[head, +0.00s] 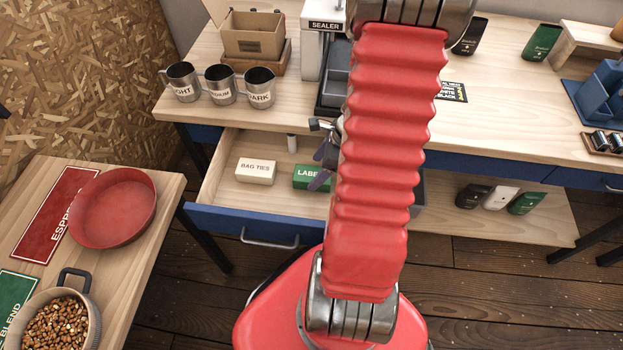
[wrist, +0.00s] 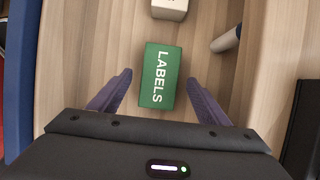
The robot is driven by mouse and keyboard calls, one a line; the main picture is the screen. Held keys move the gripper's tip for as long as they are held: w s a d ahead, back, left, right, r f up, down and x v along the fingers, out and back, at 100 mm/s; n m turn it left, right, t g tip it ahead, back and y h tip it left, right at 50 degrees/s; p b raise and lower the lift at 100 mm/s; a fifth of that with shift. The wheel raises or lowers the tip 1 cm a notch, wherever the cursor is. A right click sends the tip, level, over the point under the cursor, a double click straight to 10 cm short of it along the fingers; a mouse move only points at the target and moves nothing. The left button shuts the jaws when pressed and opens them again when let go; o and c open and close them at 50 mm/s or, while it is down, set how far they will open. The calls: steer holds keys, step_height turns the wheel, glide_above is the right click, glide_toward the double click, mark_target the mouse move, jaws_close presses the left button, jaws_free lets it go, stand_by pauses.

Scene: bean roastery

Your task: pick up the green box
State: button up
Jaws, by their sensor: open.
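The green box (wrist: 161,77), marked LABELS, lies in an open wooden drawer. In the head view the green box (head: 308,177) is partly hidden by my gripper and arm. My gripper (wrist: 160,82) is open in the wrist view, with one purple finger on each side of the near part of the box. Gaps show between both fingers and the box. In the head view my gripper (head: 321,166) is over the drawer, mostly hidden behind my red arm. I cannot tell its exact height above the drawer floor.
A white BAG TIES box (head: 255,171) is in the drawer (head: 224,172), left of the green box. A pale cylinder (wrist: 225,40) lies near the drawer's wall. Several metal cups (head: 221,85) stand on the bench above. The tabletop at left holds a red bowl (head: 113,207).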

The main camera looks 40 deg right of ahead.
mark_target(314, 174)
steer(key=shift+x, duration=2.05)
steer(key=shift+s+f, duration=0.1)
steer(key=shift+f, duration=0.05)
steer(key=shift+c, duration=0.4)
steer(key=c, duration=1.1)
